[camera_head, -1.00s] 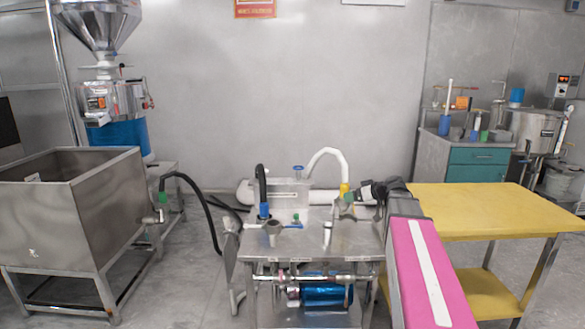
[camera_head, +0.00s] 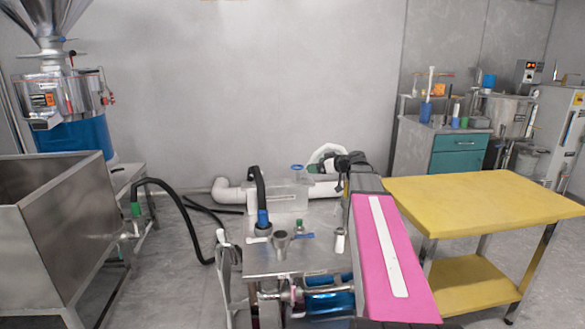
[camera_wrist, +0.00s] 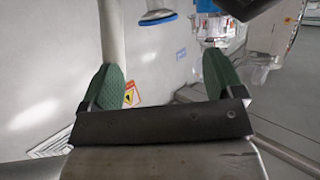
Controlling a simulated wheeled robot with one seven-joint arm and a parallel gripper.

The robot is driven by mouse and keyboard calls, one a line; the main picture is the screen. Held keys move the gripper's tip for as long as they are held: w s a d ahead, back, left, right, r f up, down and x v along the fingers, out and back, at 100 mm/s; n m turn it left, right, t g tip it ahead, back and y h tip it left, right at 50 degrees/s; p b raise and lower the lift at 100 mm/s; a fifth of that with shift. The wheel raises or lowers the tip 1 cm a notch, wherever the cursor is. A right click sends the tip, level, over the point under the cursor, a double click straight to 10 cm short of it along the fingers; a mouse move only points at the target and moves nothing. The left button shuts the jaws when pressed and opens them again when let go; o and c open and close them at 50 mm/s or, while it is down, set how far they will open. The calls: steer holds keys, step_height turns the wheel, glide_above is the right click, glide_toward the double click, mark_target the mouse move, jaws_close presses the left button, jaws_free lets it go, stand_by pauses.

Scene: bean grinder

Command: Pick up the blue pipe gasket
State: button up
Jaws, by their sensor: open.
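A blue ring (camera_head: 297,167), which looks like the blue pipe gasket, shows above the metal box at the back of the steel table. In the wrist view a blue-rimmed round piece (camera_wrist: 157,18) with a grey body shows at the top, beyond the fingertips; I cannot be sure it is the same ring. My gripper (camera_wrist: 160,78) has its two green finger pads wide apart with nothing held between them. In the head view my gripper (camera_head: 348,160) is at the far end of my pink arm, to the right of the ring and apart from it; its fingers are too small to make out.
The steel table (camera_head: 265,262) carries a black hose (camera_head: 260,185) with a blue end and small fittings. A white pipe (camera_head: 225,192) runs behind it. A steel bin (camera_head: 45,230) stands left, a yellow table (camera_head: 485,200) right. Floor between bin and table is crossed by hose.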

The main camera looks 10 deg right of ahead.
mark_target(298, 167)
steer(key=x, duration=0.9)
steer(key=shift+w+a+f, duration=0.1)
steer(key=shift+w+f, duration=0.1)
steer(key=shift+w, duration=0.1)
steer(key=c, duration=1)
